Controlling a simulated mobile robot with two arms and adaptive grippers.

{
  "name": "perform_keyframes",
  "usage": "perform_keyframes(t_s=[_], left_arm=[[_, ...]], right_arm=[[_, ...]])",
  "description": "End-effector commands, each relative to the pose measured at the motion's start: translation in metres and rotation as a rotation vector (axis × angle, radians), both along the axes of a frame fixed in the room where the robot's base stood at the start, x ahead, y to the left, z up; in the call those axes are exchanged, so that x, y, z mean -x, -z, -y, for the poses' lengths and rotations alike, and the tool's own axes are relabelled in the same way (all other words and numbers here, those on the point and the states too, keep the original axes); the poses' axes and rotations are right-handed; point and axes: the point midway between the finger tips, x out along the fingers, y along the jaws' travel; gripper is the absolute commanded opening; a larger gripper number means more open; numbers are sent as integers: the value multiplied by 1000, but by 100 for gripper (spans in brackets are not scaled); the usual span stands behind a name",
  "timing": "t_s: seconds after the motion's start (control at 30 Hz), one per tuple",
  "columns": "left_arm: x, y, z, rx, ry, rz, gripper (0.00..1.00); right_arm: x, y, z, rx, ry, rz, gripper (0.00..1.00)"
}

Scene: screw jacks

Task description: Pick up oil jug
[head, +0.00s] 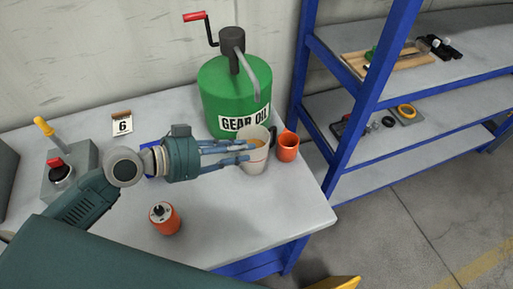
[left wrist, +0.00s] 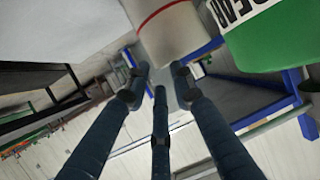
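The oil jug (head: 257,160) is a white upright jug with a red stripe and amber liquid inside. It stands near the right end of the grey bench, in front of the green drum. My left gripper (head: 247,150) reaches in from the left, its fingers spread and their tips overlapping the jug's left side. In the left wrist view, the jug (left wrist: 172,32) is just beyond the fingertips (left wrist: 160,82), with nothing clearly held between them. Whether a finger touches it I cannot tell. My right gripper is out of view.
A green gear oil drum (head: 225,95) with a red crank stands behind the jug. An orange cup (head: 288,147) is close on its right. An orange can (head: 165,219) stands nearer on the bench (head: 225,225). A blue shelf rack (head: 372,90) is at right.

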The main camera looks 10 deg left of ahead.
Motion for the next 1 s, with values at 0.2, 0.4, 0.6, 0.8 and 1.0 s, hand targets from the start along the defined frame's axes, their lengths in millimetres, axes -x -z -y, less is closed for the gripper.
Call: perform_keyframes(t_s=[0.2,0.4,0.6,0.8,1.0], left_arm=[[-20,6,24,6,-2,1,24],[-28,16,33,0,0,0,24],[-28,17,33,0,0,0,22],[-28,17,33,0,0,0,0],[-28,16,33,1,0,1,0]], right_arm=[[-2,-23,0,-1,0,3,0],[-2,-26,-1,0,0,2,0],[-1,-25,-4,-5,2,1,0],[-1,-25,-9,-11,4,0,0],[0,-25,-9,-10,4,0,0]])
